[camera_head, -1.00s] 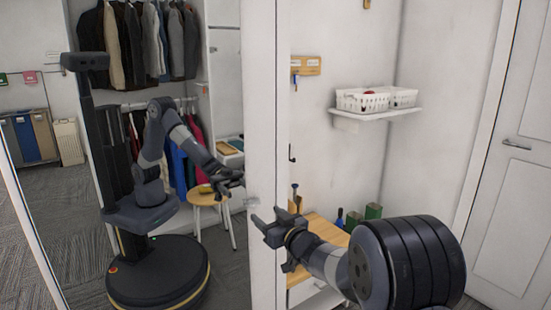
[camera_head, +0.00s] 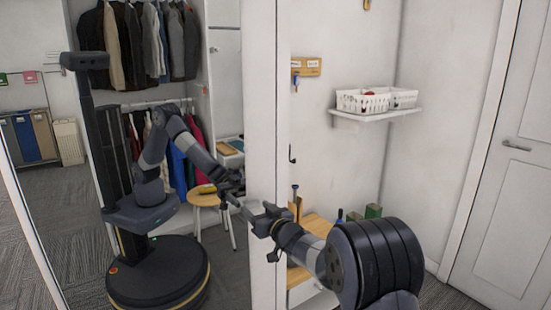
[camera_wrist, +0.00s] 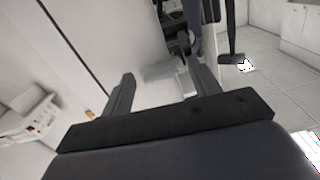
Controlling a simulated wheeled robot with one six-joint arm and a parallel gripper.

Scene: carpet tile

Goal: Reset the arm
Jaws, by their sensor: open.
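My gripper (camera_head: 254,222) is at the end of my arm, in front of the white edge of a tall mirror. It is open and nothing shows between its fingers. In the wrist view the two dark fingers of my gripper (camera_wrist: 163,84) stand well apart, with the pale mirror edge and reflection beyond them. My arm reaches in from the lower right of the head view. The mirror (camera_head: 60,200) shows a reflection of my body and arm; the reflected gripper appears close to the real one. Whether the fingertips touch the mirror cannot be told.
A wooden-topped bench (camera_head: 318,226) with green boxes (camera_head: 373,211) is partly hidden behind my arm. A wall shelf (camera_head: 376,115) holds white baskets (camera_head: 362,101). A white door (camera_head: 505,170) is at right. Reflected clothes and a stool show in the mirror.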

